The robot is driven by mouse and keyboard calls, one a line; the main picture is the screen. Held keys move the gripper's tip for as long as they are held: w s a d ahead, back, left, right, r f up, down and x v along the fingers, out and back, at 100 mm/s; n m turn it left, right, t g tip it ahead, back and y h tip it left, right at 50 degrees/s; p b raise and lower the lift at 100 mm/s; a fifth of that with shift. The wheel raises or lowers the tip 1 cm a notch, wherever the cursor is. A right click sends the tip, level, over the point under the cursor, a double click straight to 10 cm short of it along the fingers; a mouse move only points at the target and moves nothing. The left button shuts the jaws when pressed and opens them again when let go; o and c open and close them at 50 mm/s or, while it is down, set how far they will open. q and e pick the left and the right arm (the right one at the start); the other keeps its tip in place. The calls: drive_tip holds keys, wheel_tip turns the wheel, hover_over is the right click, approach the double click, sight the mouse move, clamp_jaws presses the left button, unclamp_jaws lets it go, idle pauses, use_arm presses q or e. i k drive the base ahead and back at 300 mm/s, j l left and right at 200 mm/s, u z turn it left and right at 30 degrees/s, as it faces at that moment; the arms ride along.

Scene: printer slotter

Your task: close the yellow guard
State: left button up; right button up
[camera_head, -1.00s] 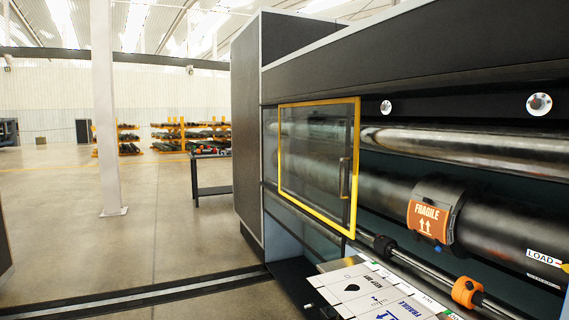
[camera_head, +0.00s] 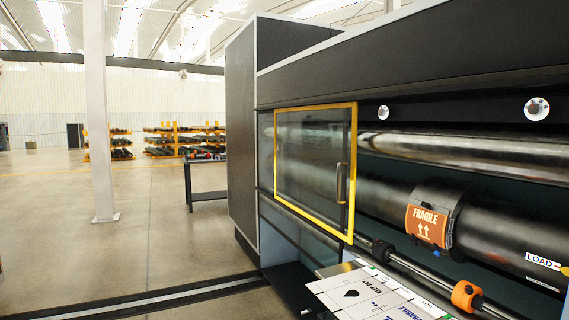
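The yellow guard (camera_head: 277,165) is a yellow-framed clear panel on the front of the dark printing machine (camera_head: 420,80). It covers the left part of the machine's opening, and the opening to its right is uncovered. A dark vertical handle (camera_head: 341,183) sits near the guard's right edge. Neither of my grippers shows in the head view.
Right of the guard are exposed rollers (camera_head: 460,153), an orange FRAGILE plate (camera_head: 426,224) and an orange collar (camera_head: 467,295) on a thin shaft. Printed white sheets (camera_head: 365,292) lie below. The concrete floor (camera_head: 170,235) at left is open, with a pale column (camera_head: 98,120).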

sight(349, 239)
drive_tip(key=i+j+u, duration=0.25)
drive_tip(key=i, duration=0.2)
drive_tip(key=i+u, duration=0.25)
drive_tip(key=i, duration=0.2)
drive_tip(key=i+u, duration=0.2)
drive_tip(key=i, duration=1.2)
drive_tip(key=i+j, duration=0.1)
drive_tip(key=i, duration=1.3)
